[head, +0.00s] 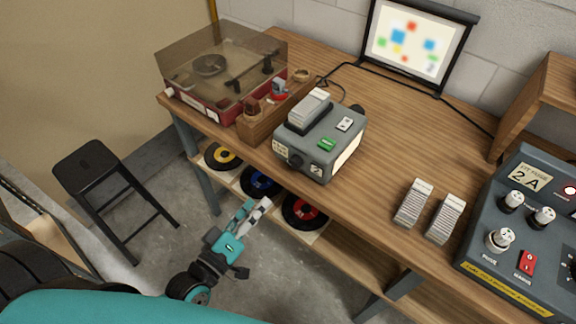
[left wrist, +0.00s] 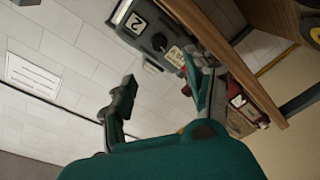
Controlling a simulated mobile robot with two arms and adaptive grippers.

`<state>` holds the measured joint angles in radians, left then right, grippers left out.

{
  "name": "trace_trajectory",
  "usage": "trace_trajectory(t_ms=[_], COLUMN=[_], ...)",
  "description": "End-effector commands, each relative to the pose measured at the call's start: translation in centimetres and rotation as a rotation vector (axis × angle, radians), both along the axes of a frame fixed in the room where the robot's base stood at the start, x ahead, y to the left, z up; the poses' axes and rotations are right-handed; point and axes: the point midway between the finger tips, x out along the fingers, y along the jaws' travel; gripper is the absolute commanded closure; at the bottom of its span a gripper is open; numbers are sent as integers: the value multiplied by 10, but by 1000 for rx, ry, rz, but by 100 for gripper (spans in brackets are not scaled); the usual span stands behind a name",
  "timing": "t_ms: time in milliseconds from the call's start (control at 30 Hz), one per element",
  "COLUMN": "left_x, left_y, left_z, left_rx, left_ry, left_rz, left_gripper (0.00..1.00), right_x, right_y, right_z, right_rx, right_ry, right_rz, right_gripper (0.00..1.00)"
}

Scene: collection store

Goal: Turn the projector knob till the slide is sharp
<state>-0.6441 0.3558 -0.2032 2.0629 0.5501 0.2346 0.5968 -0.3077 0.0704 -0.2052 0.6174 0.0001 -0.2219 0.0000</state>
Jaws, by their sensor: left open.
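The grey projector (head: 322,142) stands near the front edge of the wooden bench, with a slide tray on top. Its dark round knob (head: 296,160) is on the front face; the knob also shows in the left wrist view (left wrist: 159,42). The slide on the screen (head: 415,45) is blurred, with soft coloured squares. My left gripper (head: 253,238) is open and empty, in front of the bench and below the projector, clear of the knob. In the left wrist view its fingers (left wrist: 160,90) are spread apart. My right gripper is not in view.
A red record player (head: 215,90) and a wooden box stand left of the projector. Slide trays (head: 413,203) and a control console (head: 525,235) are to the right. Records (head: 305,211) lie on the shelf below. A black stool (head: 90,165) stands at left.

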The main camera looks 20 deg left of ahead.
Motion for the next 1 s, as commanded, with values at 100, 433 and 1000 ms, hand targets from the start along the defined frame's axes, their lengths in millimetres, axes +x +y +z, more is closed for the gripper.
trace_trajectory(t_ms=[100,433,1000], left_x=[28,97,135], left_y=[-7,-25,-36], left_z=[4,2,0], left_rx=[0,3,3], left_ry=[-5,-2,1], left_rz=[2,0,0], left_gripper=[46,46,46], right_x=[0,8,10], right_y=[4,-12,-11], right_z=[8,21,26], right_rx=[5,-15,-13], right_ry=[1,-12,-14], right_rz=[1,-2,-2], right_gripper=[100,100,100])
